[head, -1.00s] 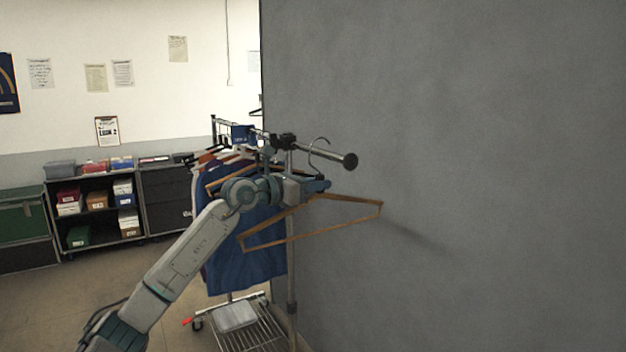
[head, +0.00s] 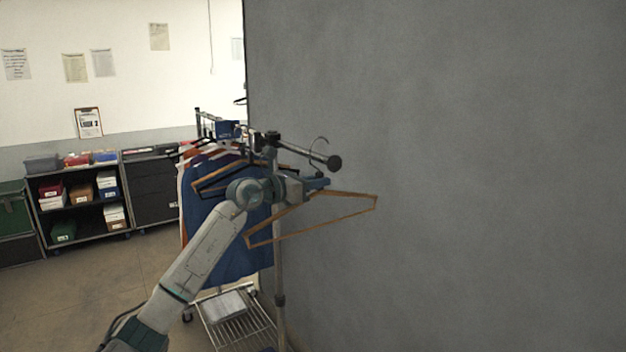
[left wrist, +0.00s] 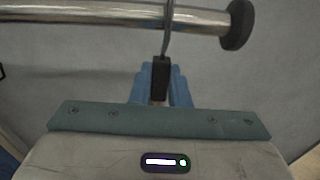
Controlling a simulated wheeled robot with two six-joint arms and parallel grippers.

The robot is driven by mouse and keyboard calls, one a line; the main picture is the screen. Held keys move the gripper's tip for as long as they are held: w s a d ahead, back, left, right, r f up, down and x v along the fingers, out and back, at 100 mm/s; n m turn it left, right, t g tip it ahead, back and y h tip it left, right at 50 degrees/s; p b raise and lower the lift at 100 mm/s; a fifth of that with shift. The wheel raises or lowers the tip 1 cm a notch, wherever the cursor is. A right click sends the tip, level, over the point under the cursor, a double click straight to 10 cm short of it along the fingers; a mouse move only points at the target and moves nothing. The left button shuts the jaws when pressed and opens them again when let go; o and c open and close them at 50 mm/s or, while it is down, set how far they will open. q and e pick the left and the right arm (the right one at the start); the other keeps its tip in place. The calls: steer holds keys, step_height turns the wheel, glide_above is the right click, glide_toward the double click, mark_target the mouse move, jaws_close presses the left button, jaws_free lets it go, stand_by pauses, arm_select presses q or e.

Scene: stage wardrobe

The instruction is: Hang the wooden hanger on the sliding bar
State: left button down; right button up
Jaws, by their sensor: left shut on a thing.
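The wooden hanger (head: 352,212) is a brown frame with a metal hook (head: 319,146). My left gripper (head: 318,184) is shut on it near the neck, below the bar, and the hanger's frame hangs slightly tilted. The sliding bar (head: 305,152) is a silver rod with a black end knob (head: 334,162). The hook rises beside the bar near the knob. In the left wrist view the hook wire (left wrist: 168,42) crosses the bar (left wrist: 110,17) just left of the knob (left wrist: 238,24); I cannot tell whether the hook is over the bar. My right gripper is out of view.
The rack holds blue and other garments (head: 225,235) left of my arm, with a wire shelf (head: 240,328) below. A grey wall (head: 480,150) fills the right side. Shelves with boxes (head: 80,203) stand at the back left.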

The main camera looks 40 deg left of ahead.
mark_target(317, 194)
arm_select(q)
steer(key=shift+w, duration=0.1)
stand_by(0.3)
steer(key=shift+f, duration=0.3)
steer(key=shift+f+b, duration=0.8)
steer(key=shift+f, duration=0.1)
steer(key=shift+f+b, duration=0.55)
steer(key=shift+f, duration=0.2)
steer(key=shift+r, duration=0.1)
steer(key=c, duration=1.3)
jaws_free()
